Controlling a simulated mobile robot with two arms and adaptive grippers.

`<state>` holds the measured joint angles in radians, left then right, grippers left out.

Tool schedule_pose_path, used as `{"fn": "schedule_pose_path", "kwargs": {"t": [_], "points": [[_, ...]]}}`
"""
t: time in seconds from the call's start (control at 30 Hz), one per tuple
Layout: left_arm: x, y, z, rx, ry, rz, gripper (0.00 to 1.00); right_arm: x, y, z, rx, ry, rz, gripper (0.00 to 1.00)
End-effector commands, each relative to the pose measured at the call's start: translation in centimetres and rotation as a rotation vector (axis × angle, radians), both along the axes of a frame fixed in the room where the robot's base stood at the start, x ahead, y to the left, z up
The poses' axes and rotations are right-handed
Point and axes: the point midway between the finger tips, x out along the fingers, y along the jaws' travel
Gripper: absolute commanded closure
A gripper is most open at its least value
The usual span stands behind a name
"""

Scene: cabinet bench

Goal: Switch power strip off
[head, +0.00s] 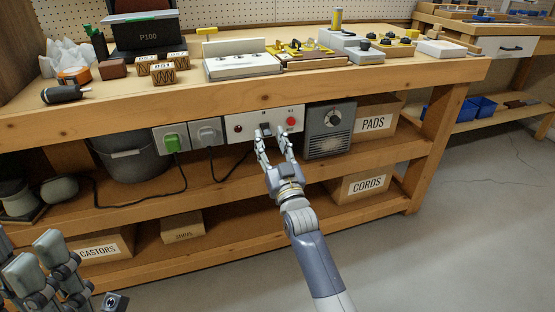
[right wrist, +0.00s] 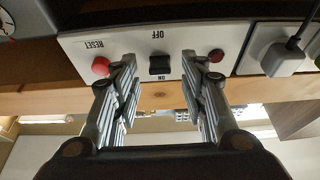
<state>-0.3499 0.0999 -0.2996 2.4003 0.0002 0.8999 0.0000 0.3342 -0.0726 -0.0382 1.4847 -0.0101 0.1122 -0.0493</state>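The power strip (head: 250,116) is a white panel fixed under the bench top's front edge. It also shows upside down in the right wrist view (right wrist: 205,42). There its black rocker switch (right wrist: 160,66) sits between the labels OFF and ON; I cannot tell which way it is tipped. A red RESET button (right wrist: 100,66) and a dark red lamp (right wrist: 216,55) flank it. My right gripper (head: 271,132) is open and empty, its fingers on either side of the switch, close to the panel; contact is unclear. My left gripper (head: 42,262) is at the lower left, away from the strip; its opening is unclear.
Left of the strip are a green plug (head: 173,142) and a grey plug (head: 206,133) with hanging cords. A grey box with a dial (head: 329,130) stands close on the right. The bench edge (head: 130,120) overhangs the strip. The floor in front is clear.

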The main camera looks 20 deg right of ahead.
Motion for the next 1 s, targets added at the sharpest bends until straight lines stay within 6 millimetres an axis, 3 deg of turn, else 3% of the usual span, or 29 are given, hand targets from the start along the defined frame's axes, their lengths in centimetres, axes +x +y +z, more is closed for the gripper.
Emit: {"fn": "schedule_pose_path", "kwargs": {"t": [0.3, 0.5, 0.7, 1.0], "points": [[0.0, 0.0, 0.0, 0.000, 0.000, 0.000, 0.60, -5.9, -0.2, -2.4, -0.001, 0.003, 0.001, 0.60], [0.0, 0.0, 0.0, 0.000, 0.000, 0.000, 0.60, -8.6, -0.3, -3.3, 0.000, 0.000, 0.001, 0.60], [0.0, 0.0, 0.0, 0.000, 0.000, 0.000, 0.60, -9.7, -0.4, -3.6, 0.000, -0.001, 0.001, 0.60], [0.0, 0.0, 0.0, 0.000, 0.001, 0.000, 0.60, -9.8, -0.4, -3.7, 0.000, -0.001, 0.000, 0.60]]}}
